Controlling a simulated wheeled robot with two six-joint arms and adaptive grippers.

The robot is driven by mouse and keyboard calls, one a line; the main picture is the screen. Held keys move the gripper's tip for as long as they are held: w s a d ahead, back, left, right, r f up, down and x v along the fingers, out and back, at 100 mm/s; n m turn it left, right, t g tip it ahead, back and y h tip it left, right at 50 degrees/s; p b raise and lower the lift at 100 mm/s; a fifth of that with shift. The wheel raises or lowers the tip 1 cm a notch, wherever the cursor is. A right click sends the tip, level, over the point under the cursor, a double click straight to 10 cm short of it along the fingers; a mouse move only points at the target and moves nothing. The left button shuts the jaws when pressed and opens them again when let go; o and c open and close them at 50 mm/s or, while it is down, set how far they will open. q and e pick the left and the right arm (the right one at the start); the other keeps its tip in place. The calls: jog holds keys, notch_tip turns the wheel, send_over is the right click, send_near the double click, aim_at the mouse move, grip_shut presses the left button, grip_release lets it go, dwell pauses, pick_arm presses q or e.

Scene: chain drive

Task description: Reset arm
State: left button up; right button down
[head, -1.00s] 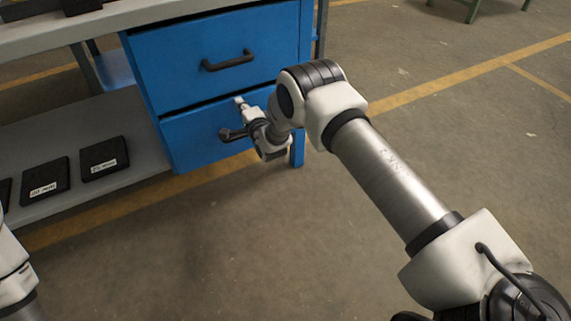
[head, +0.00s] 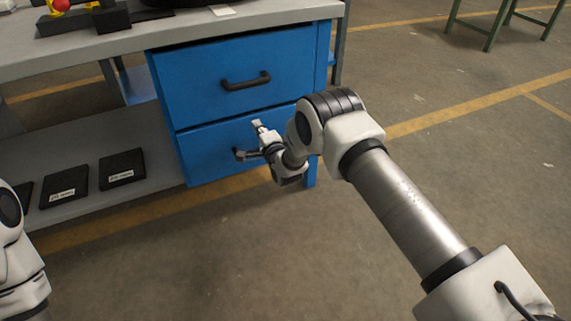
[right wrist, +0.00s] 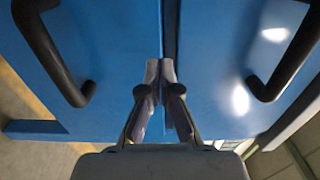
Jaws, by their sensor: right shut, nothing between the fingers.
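My right gripper (head: 257,124) is shut and empty in front of the blue drawer cabinet, near the seam between its two drawers. In the right wrist view its closed fingertips (right wrist: 160,72) point at that dark seam; whether they touch the cabinet I cannot tell. The lower drawer's black handle (head: 241,155) is just below the gripper, partly hidden by my arm; it also shows at the left of the wrist view (right wrist: 50,50). The upper drawer's handle (head: 247,82) is above the gripper and at the right of the wrist view (right wrist: 290,55). My left gripper is out of view.
A grey worktop (head: 95,48) runs over the blue drawers (head: 185,80), with a red and yellow item (head: 61,6) on it. A lower shelf (head: 140,130) bears labelled black trays (head: 122,168). The concrete floor (head: 200,265) in front is clear. A green-legged table (head: 497,25) stands behind.

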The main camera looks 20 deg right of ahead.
jog(key=s+p, duration=0.4)
jog(key=s, duration=0.6)
jog(key=s+d+f+n+g, duration=0.1)
jog(key=s+f+n+g, duration=0.15)
jog(key=s+f, duration=0.4)
jog(key=s+f+n+g, duration=0.1)
jog(key=s+f+g, duration=0.25)
jog(key=s, duration=0.65)
jog(key=s+d+f+n+g, duration=0.1)
jog(key=s+f+n+g, duration=0.1)
jog(key=s+f+g, duration=0.45)
jog(key=s+r+n+g, duration=0.1)
jog(key=s+n+g, duration=0.5)
jog(key=s+n, duration=1.1)
jog(key=s+r+m+p, duration=0.2)
jog(key=r+p, duration=1.4)
jog(key=s+r+m+p, duration=0.3)
jog(key=r+p, duration=1.3)
jog(key=shift+r+h, duration=0.25)
jog(key=shift+h, duration=0.05)
jog(key=shift+a+t, duration=0.1)
jog(key=shift+t, duration=0.15)
